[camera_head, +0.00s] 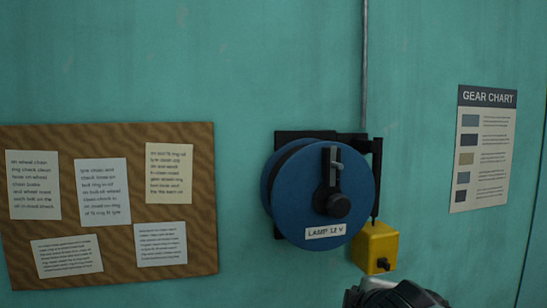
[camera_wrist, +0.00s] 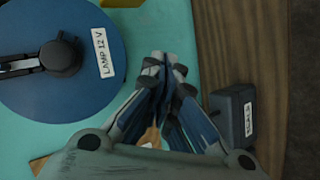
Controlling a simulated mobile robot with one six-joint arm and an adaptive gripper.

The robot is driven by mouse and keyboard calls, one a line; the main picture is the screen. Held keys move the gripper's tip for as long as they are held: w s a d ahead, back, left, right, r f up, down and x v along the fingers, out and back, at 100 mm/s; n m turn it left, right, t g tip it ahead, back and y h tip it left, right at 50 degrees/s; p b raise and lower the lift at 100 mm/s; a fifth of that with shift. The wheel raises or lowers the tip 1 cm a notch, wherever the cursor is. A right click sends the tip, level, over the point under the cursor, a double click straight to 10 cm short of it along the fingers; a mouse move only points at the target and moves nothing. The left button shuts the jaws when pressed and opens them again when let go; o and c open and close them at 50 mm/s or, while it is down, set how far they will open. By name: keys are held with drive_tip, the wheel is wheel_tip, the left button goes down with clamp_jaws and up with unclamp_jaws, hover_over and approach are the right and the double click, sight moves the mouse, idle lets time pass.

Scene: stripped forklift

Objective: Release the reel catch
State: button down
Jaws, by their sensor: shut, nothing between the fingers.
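The blue lamp reel (camera_head: 298,195) is mounted on the teal wall, with a label reading "LAMP 12 V". On its face is a dark upright bar with a grey peg, the crank (camera_head: 333,170), and a black hub below. A black arm (camera_head: 377,175) runs down its right side to a yellow box (camera_head: 377,243) with a black knob. I cannot tell which part is the catch. In the wrist view the reel (camera_wrist: 105,95) is at the left, turned sideways. My gripper (camera_wrist: 165,62) is shut and empty, apart from the reel, to the right of its label.
A corkboard (camera_head: 110,275) with several paper notes hangs at the left, and a gear chart (camera_head: 483,150) at the right. A pipe (camera_head: 365,60) runs up the wall above the reel. A dark labelled box (camera_wrist: 232,112) lies near brown wood (camera_wrist: 230,45) in the wrist view.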

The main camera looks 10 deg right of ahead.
drive_tip(key=w+d+r+n+t+y+p, duration=0.1)
drive_tip(key=w+d+r+n+t+p, duration=0.1)
drive_tip(key=w+r+n+p, duration=0.4)
drive_tip(key=w+d+r+n+t+p, duration=0.1)
drive_tip(key=w+d+r+n+p, duration=0.15)
drive_tip(key=r, duration=0.55)
drive_tip(key=n+y+p, duration=0.3)
drive_tip(key=n+p, duration=0.4)
drive_tip(key=n, duration=0.4)
approach(336, 167)
wheel_tip(336, 167, down, 3)
drive_tip(key=s+d, duration=0.1)
drive_tip(key=s, duration=0.2)
drive_tip(key=n+y+p, duration=0.1)
drive_tip(key=n, duration=0.1)
drive_tip(key=n+p, duration=0.1)
drive_tip(key=n, duration=0.1)
drive_tip(key=shift+d+r+y, duration=0.1)
drive_tip(key=shift+d+y, duration=0.25)
drive_tip(key=shift+y, duration=0.05)
drive_tip(key=shift+w, duration=0.15)
drive_tip(key=p+x, duration=0.1)
drive_tip(key=x, duration=0.9)
drive_tip(key=shift+p, duration=0.3)
drive_tip(key=shift+r, duration=0.1)
